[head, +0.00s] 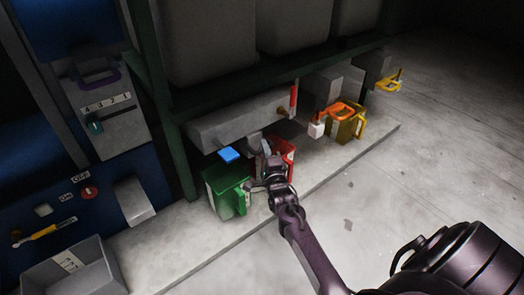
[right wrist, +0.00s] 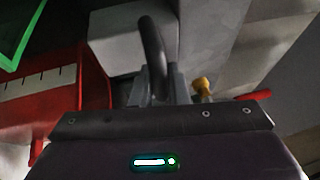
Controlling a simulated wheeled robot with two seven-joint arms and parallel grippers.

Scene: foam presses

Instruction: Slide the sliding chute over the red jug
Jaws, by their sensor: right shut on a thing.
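The red jug (head: 289,149) stands on the low ledge under the hoppers, partly hidden behind my right gripper (head: 266,176). In the right wrist view the red jug (right wrist: 92,92) is at the left, with a pale marked strip. The grey sliding chute (head: 254,143) hangs under the long grey housing, near the upper left of the red jug. My right gripper is shut on the chute's dark curved handle (right wrist: 153,42), in front of the chute. How far the chute's mouth overlaps the jug is hidden. My left gripper is not in view.
A green jug (head: 222,187) stands close left, below a blue paddle (head: 228,154). A red lever (head: 293,98) rises from the housing. A yellow jug (head: 352,128) stands right, past a white block (head: 316,129). A grey bin (head: 100,258) is lower left. The floor at right is clear.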

